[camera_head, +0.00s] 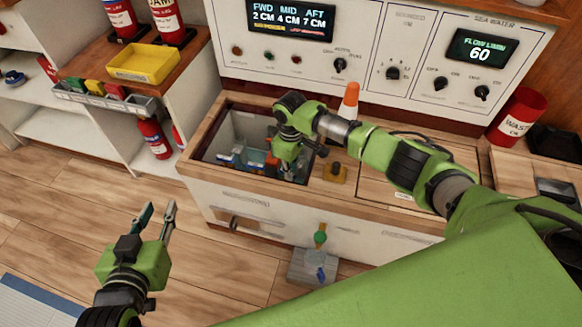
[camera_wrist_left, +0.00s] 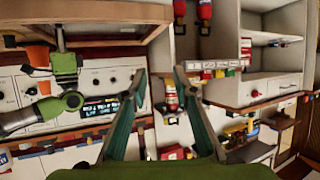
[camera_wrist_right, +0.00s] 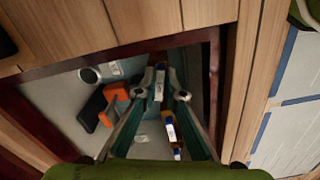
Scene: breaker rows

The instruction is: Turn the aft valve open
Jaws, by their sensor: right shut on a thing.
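My right gripper (camera_head: 287,168) reaches down into the open bay in the bench top. In the right wrist view its fingers (camera_wrist_right: 161,82) close around a small pale part (camera_wrist_right: 159,88) inside the bay. The fingers cover most of this part, and I cannot read which valve it belongs to. An orange and black fitting (camera_wrist_right: 100,107) lies to the left of the fingers, apart from them. A small white and blue piece (camera_wrist_right: 171,131) shows between the fingers, lower in the picture. My left gripper (camera_head: 158,208) is open and empty above the floor.
An orange cone (camera_head: 349,101) stands behind my right arm. A yellow tray (camera_head: 145,64) is on the left shelf. A red waste bin (camera_head: 516,117) stands right.

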